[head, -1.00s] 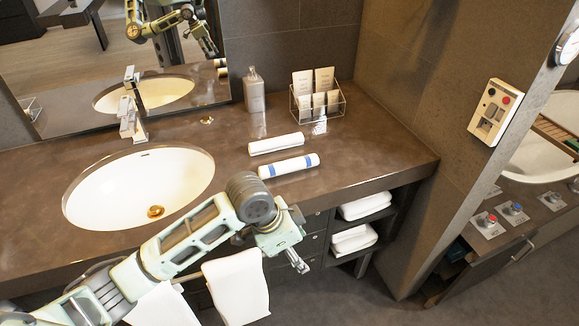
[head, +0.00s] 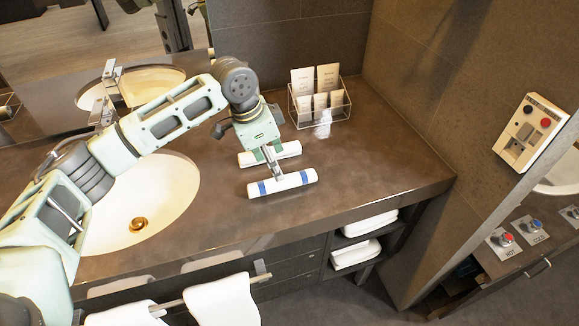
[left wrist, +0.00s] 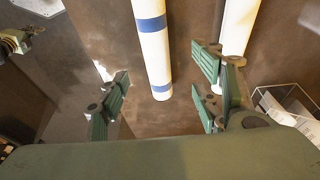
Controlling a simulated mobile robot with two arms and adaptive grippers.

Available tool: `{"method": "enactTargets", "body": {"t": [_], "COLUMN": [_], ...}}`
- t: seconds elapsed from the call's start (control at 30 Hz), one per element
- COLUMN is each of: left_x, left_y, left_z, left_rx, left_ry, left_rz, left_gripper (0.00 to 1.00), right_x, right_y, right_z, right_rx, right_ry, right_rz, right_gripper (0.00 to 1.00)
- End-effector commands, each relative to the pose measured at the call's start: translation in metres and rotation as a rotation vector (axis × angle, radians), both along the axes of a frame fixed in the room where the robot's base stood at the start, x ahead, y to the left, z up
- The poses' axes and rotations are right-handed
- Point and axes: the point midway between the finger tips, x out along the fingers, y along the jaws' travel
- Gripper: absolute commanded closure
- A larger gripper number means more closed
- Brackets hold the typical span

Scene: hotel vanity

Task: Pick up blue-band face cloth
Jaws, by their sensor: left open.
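The blue-band face cloth (head: 290,182) is a rolled white cloth with two blue bands, lying on the dark vanity counter. My left gripper (head: 270,160) is over the counter just above and behind it, pointing down. In the left wrist view the open fingers (left wrist: 160,95) stand on both sides of the banded roll (left wrist: 152,50), with gaps to it. A plain white roll (head: 288,150) lies behind the banded one, partly hidden by the gripper. It also shows in the left wrist view (left wrist: 238,25), close by the right-hand finger. My right gripper is not in view.
A clear rack (head: 345,104) with packets and cards stands at the back right. The sink basin (head: 165,205) is to the left with its faucet (head: 106,95). The counter right of the rolls is clear. Towels (head: 225,300) hang at the front.

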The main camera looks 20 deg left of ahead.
Motion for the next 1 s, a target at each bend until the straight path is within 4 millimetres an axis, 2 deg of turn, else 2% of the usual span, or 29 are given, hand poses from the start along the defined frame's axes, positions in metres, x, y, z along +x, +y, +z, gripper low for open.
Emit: {"method": "enactTargets", "body": {"t": [0.07, 0.17, 0.4, 0.5, 0.63, 0.83, 0.93, 1.0], "left_x": [0.001, 0.002, 0.003, 0.005, 0.007, 0.008, 0.008, 0.008], "left_y": [0.000, -0.002, -0.010, -0.015, -0.018, -0.019, -0.019, -0.019], "left_z": [-0.003, -0.013, -0.039, -0.054, -0.070, -0.074, -0.074, -0.074], "left_rx": [0.001, 0.001, 0.001, 0.003, 0.001, 0.001, 0.001, 0.001], "left_ry": [0.002, 0.005, 0.005, 0.003, 0.002, 0.000, 0.000, 0.000], "left_rz": [0.002, 0.002, 0.001, 0.001, 0.001, 0.000, 0.000, 0.000], "left_gripper": [0.41, 0.41, 0.41, 0.41, 0.41, 0.41, 0.42, 0.48], "right_x": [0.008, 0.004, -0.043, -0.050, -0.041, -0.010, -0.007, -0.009], "right_y": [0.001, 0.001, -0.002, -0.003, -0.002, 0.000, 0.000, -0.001], "right_z": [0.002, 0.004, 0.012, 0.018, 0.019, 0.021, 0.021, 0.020], "right_rx": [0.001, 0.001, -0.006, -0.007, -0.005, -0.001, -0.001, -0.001], "right_ry": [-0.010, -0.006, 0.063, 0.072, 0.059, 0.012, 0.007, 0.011], "right_rz": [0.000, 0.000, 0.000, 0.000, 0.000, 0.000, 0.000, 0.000], "right_gripper": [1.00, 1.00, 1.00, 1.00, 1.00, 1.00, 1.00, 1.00]}}
